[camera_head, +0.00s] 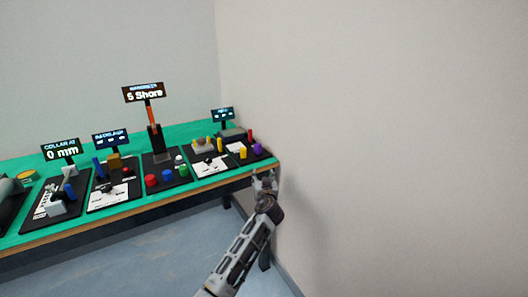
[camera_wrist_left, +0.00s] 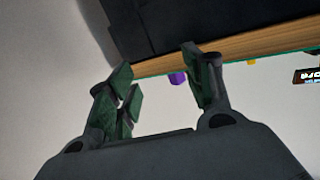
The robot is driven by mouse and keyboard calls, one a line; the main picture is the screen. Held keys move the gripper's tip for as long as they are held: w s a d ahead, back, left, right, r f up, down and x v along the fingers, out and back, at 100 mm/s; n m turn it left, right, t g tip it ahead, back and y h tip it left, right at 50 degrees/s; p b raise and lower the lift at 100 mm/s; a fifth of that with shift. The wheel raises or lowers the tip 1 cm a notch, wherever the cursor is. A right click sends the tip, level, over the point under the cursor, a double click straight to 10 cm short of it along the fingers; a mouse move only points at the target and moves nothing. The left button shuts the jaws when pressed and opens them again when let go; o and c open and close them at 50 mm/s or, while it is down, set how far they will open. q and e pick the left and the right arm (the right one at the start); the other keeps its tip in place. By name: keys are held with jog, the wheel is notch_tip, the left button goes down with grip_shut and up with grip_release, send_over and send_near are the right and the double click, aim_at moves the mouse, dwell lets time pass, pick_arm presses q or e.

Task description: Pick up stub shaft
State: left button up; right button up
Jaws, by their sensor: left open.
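My left gripper (camera_head: 264,178) is open and empty in the head view, off the right front corner of the green bench. Its spread fingers also show in the left wrist view (camera_wrist_left: 160,78), below the bench's wooden edge there. I cannot tell which of the small parts is the stub shaft. Near this corner stand a purple part (camera_head: 257,148), a yellow cylinder (camera_head: 243,153) and a red part (camera_head: 250,135). The purple part shows beyond the fingers in the left wrist view (camera_wrist_left: 177,78), apart from them. My right gripper is not in view.
The green bench (camera_head: 150,203) carries several dark boards with small coloured parts and upright signs. A tall sign (camera_head: 144,92) stands mid-bench. A bare wall (camera_head: 390,130) rises close on the right. Open floor (camera_head: 150,260) lies in front.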

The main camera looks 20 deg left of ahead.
pick_arm(q)
notch_tip(320, 180, up, 7)
jog(key=n+y, duration=0.1)
jog(key=shift+n+t+b, duration=0.3)
jog(key=shift+t+b, duration=0.1)
jog(key=shift+b, duration=0.05)
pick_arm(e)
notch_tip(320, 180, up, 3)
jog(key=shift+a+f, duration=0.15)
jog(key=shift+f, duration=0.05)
pick_arm(q)
jog(key=shift+w, duration=0.1)
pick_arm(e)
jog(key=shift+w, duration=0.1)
